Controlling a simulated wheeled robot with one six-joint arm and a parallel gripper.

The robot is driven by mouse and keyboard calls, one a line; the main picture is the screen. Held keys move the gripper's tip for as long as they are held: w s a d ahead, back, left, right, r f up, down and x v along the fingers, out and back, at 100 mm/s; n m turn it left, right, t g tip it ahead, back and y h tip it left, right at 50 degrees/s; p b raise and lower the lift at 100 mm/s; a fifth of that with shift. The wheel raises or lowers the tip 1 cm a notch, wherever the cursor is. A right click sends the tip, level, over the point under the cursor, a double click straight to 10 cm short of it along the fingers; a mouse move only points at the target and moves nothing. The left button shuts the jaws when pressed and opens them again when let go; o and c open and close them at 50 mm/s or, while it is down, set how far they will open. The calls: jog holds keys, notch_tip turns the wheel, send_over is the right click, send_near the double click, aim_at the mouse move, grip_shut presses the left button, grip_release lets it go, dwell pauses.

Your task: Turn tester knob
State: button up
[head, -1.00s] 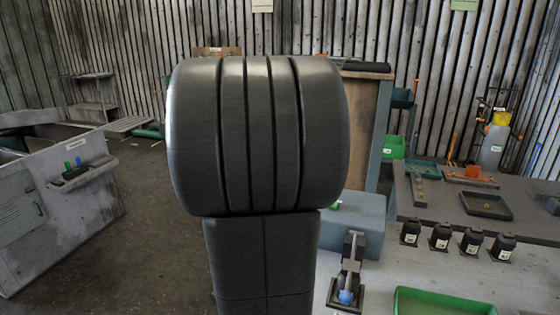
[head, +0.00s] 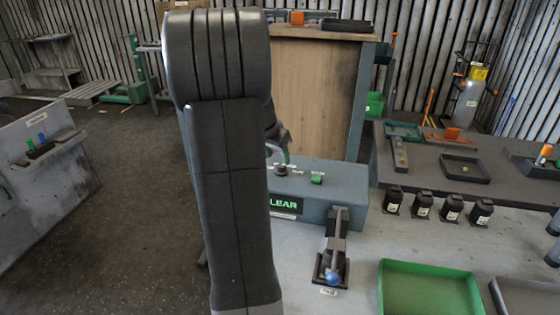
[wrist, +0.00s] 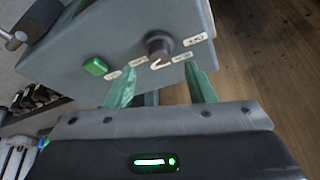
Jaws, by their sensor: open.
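The tester is a blue-grey box (head: 345,185) on the bench in the head view, with a dark knob (head: 281,170), a green button (head: 317,178) and a sign ending in "LEAR". In the wrist view the dark round knob (wrist: 159,46) stands on the panel with small white labels around it and a white mark at its lower edge. My gripper (wrist: 162,88) is open, its two green fingers apart, with the knob beyond and between the tips, not visibly touched. In the head view my arm hides most of the gripper; a green finger shows just above the knob.
A lever fixture with a blue ball (head: 333,279) stands in front of the tester. A green tray (head: 430,262) and several black bottles (head: 422,206) are to the right. A tall wooden-faced cabinet (head: 315,95) rises behind the tester. The bench between tester and bottles is clear.

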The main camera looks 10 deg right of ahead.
aim_at(281, 165)
jog(key=shift+x, duration=2.3)
jog(key=c, duration=1)
